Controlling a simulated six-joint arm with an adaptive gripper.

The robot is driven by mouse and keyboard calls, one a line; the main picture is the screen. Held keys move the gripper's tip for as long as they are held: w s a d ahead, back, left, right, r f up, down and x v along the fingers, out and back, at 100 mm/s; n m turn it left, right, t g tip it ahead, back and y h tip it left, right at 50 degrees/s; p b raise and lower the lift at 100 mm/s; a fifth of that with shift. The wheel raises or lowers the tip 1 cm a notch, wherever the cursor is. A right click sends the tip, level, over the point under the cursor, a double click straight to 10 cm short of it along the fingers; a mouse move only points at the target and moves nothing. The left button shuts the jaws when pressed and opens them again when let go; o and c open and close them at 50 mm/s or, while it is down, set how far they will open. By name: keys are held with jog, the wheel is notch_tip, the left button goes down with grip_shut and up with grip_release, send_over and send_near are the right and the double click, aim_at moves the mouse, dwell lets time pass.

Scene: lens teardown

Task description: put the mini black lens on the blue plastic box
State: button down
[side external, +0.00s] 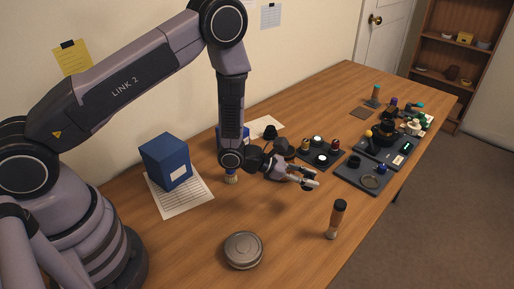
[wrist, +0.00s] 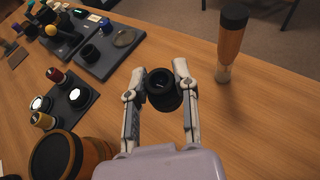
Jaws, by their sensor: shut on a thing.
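The mini black lens (wrist: 163,92) is a short black cylinder with a round opening facing the wrist camera. My gripper (wrist: 158,78) is shut on it, one fingertip at each side. In the side view my gripper (side external: 312,179) is over the middle of the table, where the lens is hard to make out between the fingers. A blue box (side external: 167,162) with a white label stands upright on a printed sheet at the left, well apart from my gripper. A smaller blue item (side external: 246,132) is partly hidden behind my arm.
A round grey tin (side external: 243,250) lies near the front. Dark trays of lens parts (side external: 362,178) fill the right. Bare wood lies between the tin and blue box.

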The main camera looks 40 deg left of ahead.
jog(key=shift+n+t+y, duration=0.7)
jog(key=shift+n, duration=0.2)
jog(key=w+a+r, duration=0.1)
jog(key=a, duration=0.2)
jog(key=w+a+r, duration=0.1)
jog(key=a, duration=0.3)
jog(key=w+a+r, duration=0.2)
jog(key=a, duration=0.1)
jog(key=shift+a, duration=0.2)
jog(key=a+n+y, duration=0.1)
jog(key=a, duration=0.6)
jog(key=a+n+t+y, duration=0.1)
jog(key=a, duration=0.6)
jog(key=a+n+y, duration=0.1)
jog(key=a, duration=0.6)
jog(key=shift+a+r+t+y, duration=0.25)
jog(key=shift+a+t+y, duration=0.05)
jog(key=shift+t, duration=0.1)
jog(key=shift+f, duration=2)
jog(key=c, duration=0.9)
grip_release()
jog(key=shift+f, duration=0.1)
jog(key=shift+o, duration=0.2)
